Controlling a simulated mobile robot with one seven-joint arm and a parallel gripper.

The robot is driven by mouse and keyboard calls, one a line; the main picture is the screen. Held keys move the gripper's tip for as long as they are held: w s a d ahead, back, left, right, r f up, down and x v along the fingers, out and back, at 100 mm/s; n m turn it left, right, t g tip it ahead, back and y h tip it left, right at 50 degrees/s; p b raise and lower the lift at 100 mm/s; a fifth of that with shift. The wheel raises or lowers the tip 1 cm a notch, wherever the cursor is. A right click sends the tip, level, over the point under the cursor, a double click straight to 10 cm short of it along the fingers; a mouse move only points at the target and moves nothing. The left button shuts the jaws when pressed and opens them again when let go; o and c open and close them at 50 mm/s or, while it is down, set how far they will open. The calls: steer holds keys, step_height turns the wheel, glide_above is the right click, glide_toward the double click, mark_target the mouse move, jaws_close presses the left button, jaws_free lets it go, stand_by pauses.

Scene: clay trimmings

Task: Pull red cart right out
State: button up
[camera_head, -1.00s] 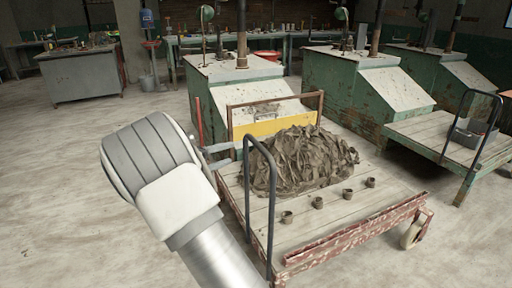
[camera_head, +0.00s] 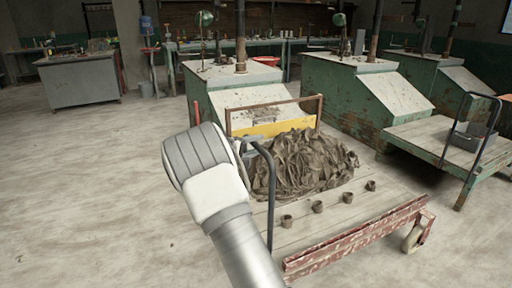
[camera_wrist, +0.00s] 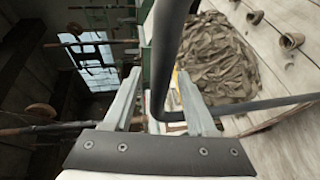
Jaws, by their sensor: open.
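The red cart (camera_head: 360,238) is a low flatbed with chipped red edge rails and pale planks. It carries a heap of brown clay trimmings (camera_head: 305,165) and several small clay cups. Its dark tube handle (camera_head: 271,205) rises at the near left end. My gripper (camera_wrist: 160,74) is open at this handle. In the wrist view the handle's tube (camera_wrist: 164,55) passes between the two fingers, with no clear grip on it. In the head view my wrist and the handle hide most of the fingers.
Green machines (camera_head: 345,95) with sloped pale tops stand behind the cart. A second flatbed cart (camera_head: 415,133) with a grey bin stands at the right. A grey workbench (camera_head: 82,80) is at the back left. The floor left of the cart is clear.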

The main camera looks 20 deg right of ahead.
jaws_close()
stand_by(1.4)
